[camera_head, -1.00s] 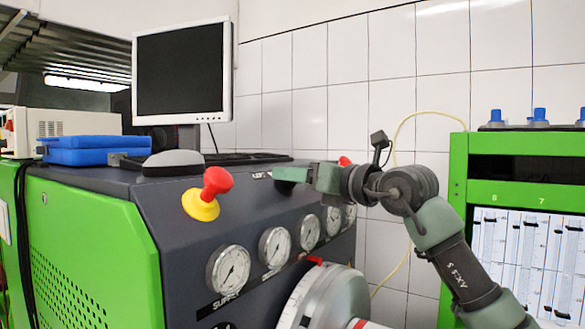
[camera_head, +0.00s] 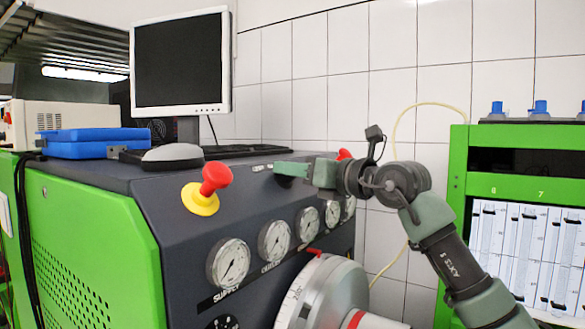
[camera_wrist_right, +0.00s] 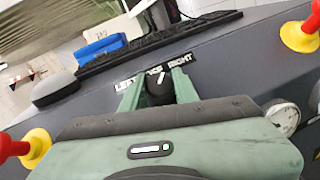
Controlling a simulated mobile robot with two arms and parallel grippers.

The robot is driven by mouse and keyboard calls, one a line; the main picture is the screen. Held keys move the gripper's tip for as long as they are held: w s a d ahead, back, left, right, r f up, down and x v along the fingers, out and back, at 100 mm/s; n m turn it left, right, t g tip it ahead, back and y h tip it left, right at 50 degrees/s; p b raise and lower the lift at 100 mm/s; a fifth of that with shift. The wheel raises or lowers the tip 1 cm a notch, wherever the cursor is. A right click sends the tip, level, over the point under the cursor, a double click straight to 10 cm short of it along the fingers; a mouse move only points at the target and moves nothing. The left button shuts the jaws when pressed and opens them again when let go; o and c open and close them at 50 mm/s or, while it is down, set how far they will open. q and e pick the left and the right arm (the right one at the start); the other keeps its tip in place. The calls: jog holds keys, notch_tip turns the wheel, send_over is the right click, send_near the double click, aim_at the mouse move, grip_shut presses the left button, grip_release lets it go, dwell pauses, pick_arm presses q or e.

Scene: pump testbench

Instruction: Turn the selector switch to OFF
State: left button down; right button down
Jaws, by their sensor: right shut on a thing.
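The selector switch (camera_wrist_right: 158,86) is a black knob on the dark sloping panel, between the words LEFT and RIGHT on its label (camera_wrist_right: 155,71). The middle of the label is partly covered, and I cannot tell for sure which way the knob points. My right gripper (camera_wrist_right: 158,88) is shut on the knob, one green finger on each side. In the head view my right gripper (camera_head: 281,170) reaches the panel's upper edge from the right, and its fingers hide most of the switch there. My left gripper is in neither view.
A red mushroom button on a yellow base (camera_head: 205,190) is left of the gripper; another red button (camera_head: 344,154) is just behind it. Several gauges (camera_head: 274,241) sit below. A keyboard (camera_head: 247,153), mouse-like grey object (camera_head: 172,153) and monitor (camera_head: 181,62) stand on top.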

jog(key=n+g+y+p, duration=0.1)
jog(key=n, duration=0.1)
jog(key=n+g+y+p, duration=0.1)
jog(key=n+p, duration=0.1)
jog(key=n+g+y+p, duration=0.1)
jog(key=n+g, duration=0.1)
jog(key=shift+r, duration=0.3)
jog(key=n+g+y+p, duration=0.1)
jog(key=n+g+p, duration=0.2)
jog(key=n, duration=0.1)
jog(key=shift+f+n+g+p, duration=0.2)
jog(key=shift+n+g+p, duration=0.5)
jog(key=shift+n+p, duration=0.25)
jog(key=c, duration=1.1)
grip_release()
jog(key=shift+f, duration=0.1)
jog(key=shift+b+v, duration=1.85)
jog(key=shift+v, duration=2)
jog(key=shift+f, duration=0.1)
